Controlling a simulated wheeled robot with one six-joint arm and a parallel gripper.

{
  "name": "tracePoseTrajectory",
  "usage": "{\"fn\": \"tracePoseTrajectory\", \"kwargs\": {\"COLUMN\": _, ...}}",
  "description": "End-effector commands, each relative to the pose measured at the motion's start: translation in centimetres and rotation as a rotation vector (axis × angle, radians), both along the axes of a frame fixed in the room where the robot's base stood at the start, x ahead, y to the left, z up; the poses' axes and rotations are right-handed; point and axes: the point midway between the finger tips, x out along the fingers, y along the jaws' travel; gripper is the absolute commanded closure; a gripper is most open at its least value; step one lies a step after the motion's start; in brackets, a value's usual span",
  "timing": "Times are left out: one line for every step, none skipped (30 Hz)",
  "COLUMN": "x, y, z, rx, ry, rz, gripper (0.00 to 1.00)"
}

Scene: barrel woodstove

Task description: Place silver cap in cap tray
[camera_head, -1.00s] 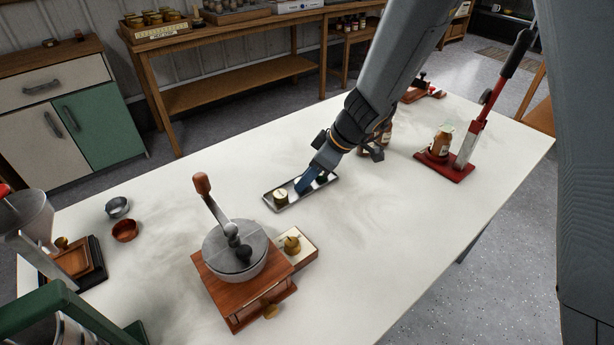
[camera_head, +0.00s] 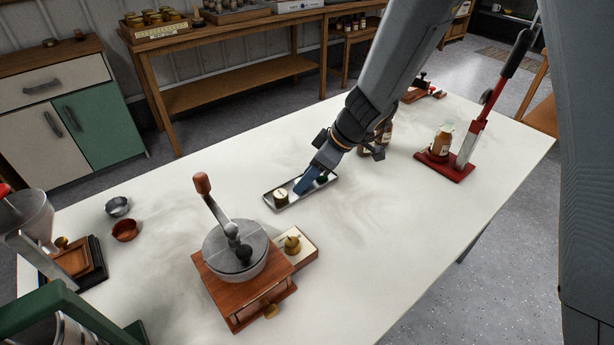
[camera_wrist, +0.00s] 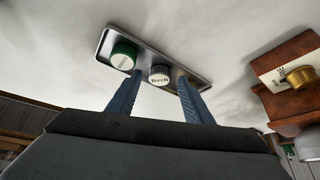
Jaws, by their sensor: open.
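A long metal tray (camera_head: 292,199) lies on the white table and also shows in the wrist view (camera_wrist: 206,82). A silver cap marked "Birch" (camera_wrist: 159,75) is at the middle of the tray in the wrist view. My gripper (camera_wrist: 161,77) is open, with one blue finger on each side of that cap; contact cannot be told. A green cap (camera_wrist: 123,55) sits at one end of the tray. A pale-topped brassy cap (camera_head: 281,197) sits at the other end.
Brown bottles (camera_head: 386,138) stand behind my wrist. A red lever press (camera_head: 452,165) is to the right. The table between is clear.

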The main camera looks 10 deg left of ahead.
Motion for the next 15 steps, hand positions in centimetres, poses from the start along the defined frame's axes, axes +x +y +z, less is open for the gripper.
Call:
{"fn": "tracePoseTrajectory", "kwargs": {"x": 0.1, "y": -0.4, "z": 0.8, "rx": 0.002, "ry": -0.005, "rz": -0.002, "gripper": 0.54}}
{"fn": "tracePoseTrajectory", "kwargs": {"x": 0.1, "y": -0.7, "z": 1.2, "rx": 0.002, "ry": -0.006, "rz": -0.002, "gripper": 0.54}}
{"fn": "tracePoseTrajectory", "kwargs": {"x": 0.1, "y": -1.0, "z": 1.8, "rx": 0.002, "ry": -0.006, "rz": -0.002, "gripper": 0.54}}
{"fn": "tracePoseTrajectory", "kwargs": {"x": 0.0, "y": -1.3, "z": 2.3, "rx": 0.002, "ry": -0.007, "rz": -0.001, "gripper": 0.54}}
{"fn": "tracePoseTrajectory", "kwargs": {"x": 0.0, "y": -1.5, "z": 2.8, "rx": 0.003, "ry": -0.007, "rz": -0.001, "gripper": 0.54}}
{"fn": "tracePoseTrajectory", "kwargs": {"x": 0.0, "y": -1.9, "z": 3.5, "rx": 0.002, "ry": -0.008, "rz": -0.002, "gripper": 0.54}}
{"fn": "tracePoseTrajectory", "kwargs": {"x": -0.1, "y": -2.3, "z": 3.9, "rx": 0.002, "ry": -0.007, "rz": -0.001, "gripper": 0.54}}
{"fn": "tracePoseTrajectory", "kwargs": {"x": -0.2, "y": -2.5, "z": 4.5, "rx": 0.002, "ry": -0.006, "rz": -0.002, "gripper": 0.54}}
{"fn": "tracePoseTrajectory", "kwargs": {"x": -0.2, "y": -2.9, "z": 5.2, "rx": 0.003, "ry": -0.006, "rz": -0.002, "gripper": 0.54}}
{"fn": "tracePoseTrajectory", "kwargs": {"x": -0.3, "y": -3.2, "z": 5.7, "rx": 0.002, "ry": -0.007, "rz": -0.001, "gripper": 0.54}}
{"fn": "tracePoseTrajectory", "kwargs": {"x": -0.3, "y": -3.5, "z": 6.1, "rx": 0.002, "ry": -0.006, "rz": -0.002, "gripper": 0.54}}
{"fn": "tracePoseTrajectory", "kwargs": {"x": -0.4, "y": -3.8, "z": 6.8, "rx": 0.002, "ry": -0.007, "rz": -0.001, "gripper": 0.54}}
{"fn": "tracePoseTrajectory", "kwargs": {"x": -0.4, "y": -4.1, "z": 7.2, "rx": 0.002, "ry": -0.006, "rz": -0.002, "gripper": 0.54}}
{"fn": "tracePoseTrajectory", "kwargs": {"x": -0.4, "y": -4.3, "z": 7.6, "rx": 0.002, "ry": -0.006, "rz": -0.002, "gripper": 0.54}}
{"fn": "tracePoseTrajectory", "kwargs": {"x": -0.5, "y": -4.6, "z": 8.1, "rx": 0.001, "ry": -0.004, "rz": -0.001, "gripper": 0.54}}
